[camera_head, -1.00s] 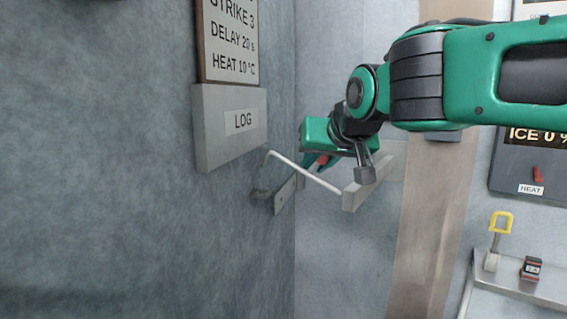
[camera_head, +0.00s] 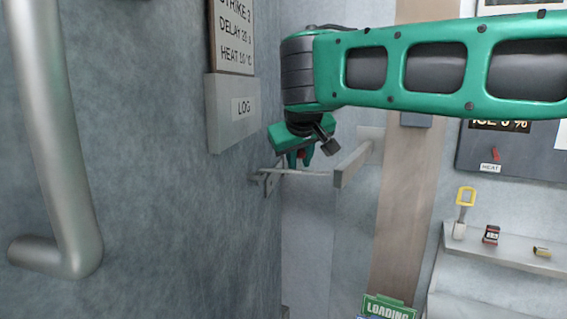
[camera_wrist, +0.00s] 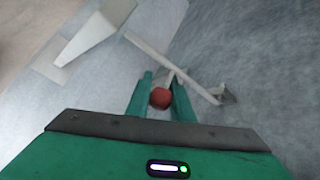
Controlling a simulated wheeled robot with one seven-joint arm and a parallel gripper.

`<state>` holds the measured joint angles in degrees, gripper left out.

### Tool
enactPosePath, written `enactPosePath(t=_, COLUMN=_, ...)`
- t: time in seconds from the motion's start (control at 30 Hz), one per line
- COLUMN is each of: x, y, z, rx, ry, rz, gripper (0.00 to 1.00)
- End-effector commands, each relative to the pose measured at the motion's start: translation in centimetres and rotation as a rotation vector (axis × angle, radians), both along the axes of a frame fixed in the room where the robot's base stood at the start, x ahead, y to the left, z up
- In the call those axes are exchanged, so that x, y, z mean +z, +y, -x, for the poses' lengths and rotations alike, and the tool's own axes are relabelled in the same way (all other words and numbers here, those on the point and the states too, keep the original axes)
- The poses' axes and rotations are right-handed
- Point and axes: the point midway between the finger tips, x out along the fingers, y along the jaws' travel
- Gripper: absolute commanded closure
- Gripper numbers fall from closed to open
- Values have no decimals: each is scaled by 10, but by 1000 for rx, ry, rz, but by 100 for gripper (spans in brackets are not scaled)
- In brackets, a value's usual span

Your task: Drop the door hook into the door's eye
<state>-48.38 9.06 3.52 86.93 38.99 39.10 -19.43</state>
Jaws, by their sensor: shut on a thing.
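The door hook (camera_head: 315,173) is a thin pale metal rod that runs nearly level from its wall bracket (camera_head: 352,160) to the door. Its far end is at the door's eye (camera_head: 270,180), a small plate with a dark fitting on the door; I cannot tell whether the tip is inside. My gripper (camera_head: 301,161) is above the rod. In the wrist view my gripper (camera_wrist: 160,95) is shut on the hook's red knob (camera_wrist: 160,98). The rod (camera_wrist: 180,70) crosses just beyond the fingertips and ends at the eye (camera_wrist: 227,96).
The grey door (camera_head: 150,190) fills the left side, with a large metal handle (camera_head: 60,150) close to the camera. A log box (camera_head: 230,112) juts out above the eye. A shelf (camera_head: 500,250) with small items is at right. The space below the hook is clear.

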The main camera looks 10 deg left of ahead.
Motion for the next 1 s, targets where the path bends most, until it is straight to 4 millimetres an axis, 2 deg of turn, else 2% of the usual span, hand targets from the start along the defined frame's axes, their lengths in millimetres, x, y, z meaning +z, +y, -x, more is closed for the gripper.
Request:
enactPosePath(t=0.1, x=-3, y=-6, z=-3, rx=-9, ry=4, rz=13, gripper=100)
enactPosePath(t=0.47, x=-3, y=-8, z=-4, rx=-11, ry=4, rz=15, gripper=100)
enactPosePath(t=0.5, x=-3, y=-8, z=-4, rx=-11, ry=3, rz=15, gripper=75)
enactPosePath(t=0.53, x=-3, y=-8, z=-4, rx=-12, ry=3, rz=14, gripper=72)
enactPosePath(t=0.83, x=0, y=-7, z=-3, rx=-10, ry=0, rz=12, gripper=72)
enactPosePath(t=1.0, x=12, y=-9, z=8, rx=-9, ry=-1, rz=8, gripper=72)
